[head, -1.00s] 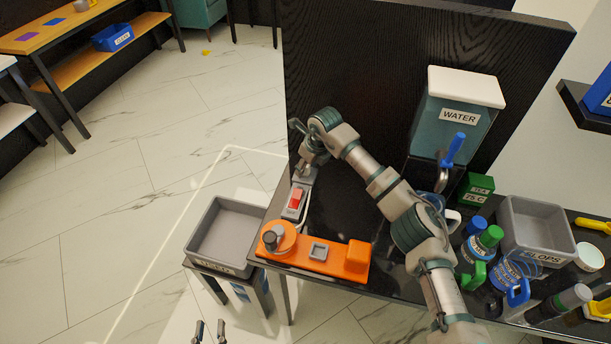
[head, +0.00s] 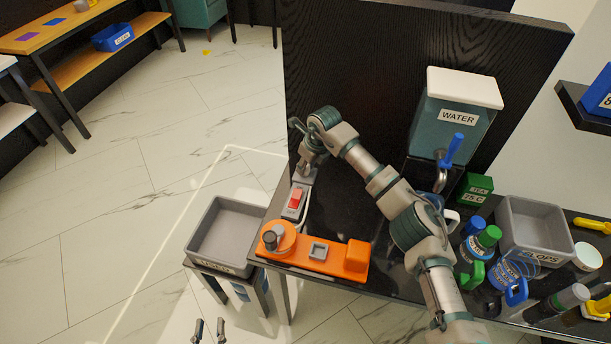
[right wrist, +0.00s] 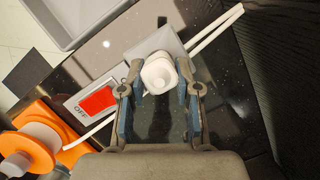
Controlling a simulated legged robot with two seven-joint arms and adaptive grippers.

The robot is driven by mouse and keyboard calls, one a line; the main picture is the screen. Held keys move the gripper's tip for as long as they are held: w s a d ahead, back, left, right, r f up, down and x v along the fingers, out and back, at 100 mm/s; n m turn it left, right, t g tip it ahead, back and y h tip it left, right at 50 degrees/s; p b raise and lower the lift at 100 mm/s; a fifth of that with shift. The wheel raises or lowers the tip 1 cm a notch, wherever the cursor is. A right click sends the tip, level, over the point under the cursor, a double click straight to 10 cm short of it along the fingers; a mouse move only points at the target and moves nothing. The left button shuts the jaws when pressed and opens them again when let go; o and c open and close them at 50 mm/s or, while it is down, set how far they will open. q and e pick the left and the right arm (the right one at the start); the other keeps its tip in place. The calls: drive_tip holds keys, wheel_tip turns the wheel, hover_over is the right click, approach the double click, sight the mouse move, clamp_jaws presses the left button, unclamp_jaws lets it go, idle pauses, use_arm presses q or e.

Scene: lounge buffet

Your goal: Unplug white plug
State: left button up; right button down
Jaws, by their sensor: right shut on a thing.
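The white plug (right wrist: 160,74) sits between the fingers of my right gripper (right wrist: 160,85) in the right wrist view, and the gripper is shut on it. A pale grey socket block (right wrist: 172,42) is right behind the plug. I cannot tell whether the plug is still seated in it. In the head view my right gripper (head: 304,172) is at the left end of the black counter, just behind the red switch (head: 295,198), and hides the plug. In the right wrist view the switch panel reads OFF. My left gripper (head: 209,330) is open and empty at the bottom edge.
An orange appliance (head: 320,256) stands in front of the switch. A grey tray (head: 228,207) is left of the counter. The water dispenser (head: 455,112), slops bin (head: 540,222) and several bottles crowd the right side. White cords (right wrist: 215,28) run near the plug.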

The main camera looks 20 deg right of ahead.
use_arm(q)
drive_tip(key=shift+r, duration=0.55)
use_arm(e)
drive_tip(key=shift+r, duration=0.7)
use_arm(q)
drive_tip(key=shift+w+r+p, duration=0.1)
drive_tip(key=shift+r+p, duration=1.3)
drive_tip(key=shift+r, duration=0.3)
use_arm(e)
drive_tip(key=shift+r, duration=2.15)
use_arm(q)
drive_tip(key=shift+f, duration=0.1)
